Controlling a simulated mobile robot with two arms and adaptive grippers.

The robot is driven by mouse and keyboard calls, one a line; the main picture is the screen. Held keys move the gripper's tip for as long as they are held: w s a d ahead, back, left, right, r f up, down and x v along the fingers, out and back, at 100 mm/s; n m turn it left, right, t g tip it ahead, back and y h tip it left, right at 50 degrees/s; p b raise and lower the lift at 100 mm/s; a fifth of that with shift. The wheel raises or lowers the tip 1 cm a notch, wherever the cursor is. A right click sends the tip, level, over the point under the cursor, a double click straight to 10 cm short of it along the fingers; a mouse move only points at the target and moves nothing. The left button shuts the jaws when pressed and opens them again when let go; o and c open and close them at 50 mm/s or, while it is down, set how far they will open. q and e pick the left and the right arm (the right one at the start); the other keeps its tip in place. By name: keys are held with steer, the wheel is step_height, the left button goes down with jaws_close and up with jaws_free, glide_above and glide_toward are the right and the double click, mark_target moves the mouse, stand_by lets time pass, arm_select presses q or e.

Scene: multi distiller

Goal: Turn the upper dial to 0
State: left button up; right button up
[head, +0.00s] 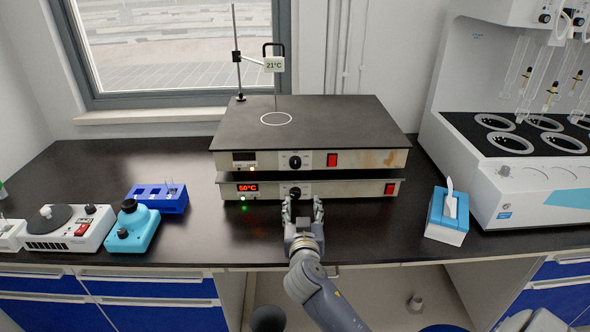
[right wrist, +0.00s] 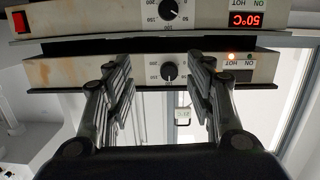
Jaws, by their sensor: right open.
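Two hot plate units are stacked on the black bench. The upper dial (head: 295,162) is a black knob on the front of the upper unit (head: 375,160); its exact setting is too small to read. The lower unit (head: 350,189) has its own black dial (head: 295,192) and a red 50°C display (head: 248,188). My right gripper (head: 303,203) is open and empty in front of the stack, low in the head view near the lower dial. In the right wrist view, which is upside down, the upper dial (right wrist: 169,72) shows between the open fingers (right wrist: 165,82), apart from them. My left gripper is not in view.
A thermometer display (head: 274,64) reading 21°C hangs on a stand above the stack. A tissue box (head: 446,222) and a large white machine (head: 530,195) stand at right. A blue rack (head: 165,200) and small devices stand at left.

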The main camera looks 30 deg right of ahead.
mark_target(295, 166)
steer(key=shift+t, duration=0.7)
steer(key=w+d+r, duration=0.1)
steer(key=w+d, duration=0.1)
steer(key=w, duration=0.2)
steer(key=w+d+r+p, duration=0.1)
steer(key=w+d, duration=0.1)
steer(key=w, duration=0.2)
steer(key=w+d+r+p, duration=0.1)
steer(key=w, duration=0.3)
steer(key=shift+d+r, duration=0.25)
steer(key=shift+d, duration=0.15)
steer(key=c, duration=1.1)
